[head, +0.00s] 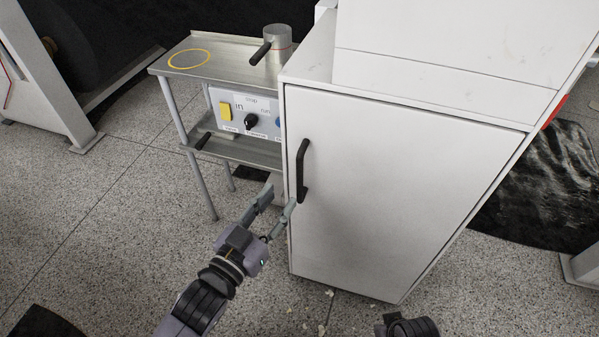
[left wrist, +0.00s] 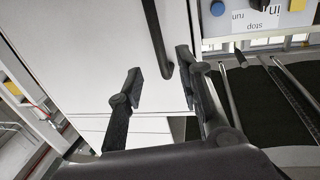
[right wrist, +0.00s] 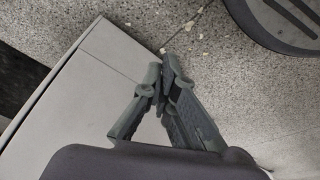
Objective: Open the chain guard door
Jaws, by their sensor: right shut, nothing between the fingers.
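The chain guard door (head: 390,190) is the large light grey front panel of a white cabinet, and it looks closed. Its black vertical bar handle (head: 302,170) is near the door's left edge. My left gripper (head: 279,203) is open, just left of and below the handle's lower end. In the left wrist view the handle (left wrist: 158,38) reaches down toward the space between the open fingers (left wrist: 160,75), with nothing gripped. My right gripper shows in the right wrist view (right wrist: 165,75), shut and empty. In the head view only part of the right arm shows at the bottom.
A metal stand (head: 195,68) with a control panel (head: 247,112), a yellow button, a black knob and a cylinder (head: 277,42) stands left of the cabinet. Small pale scraps (head: 322,328) lie on the speckled floor. Floor in front of the stand is clear.

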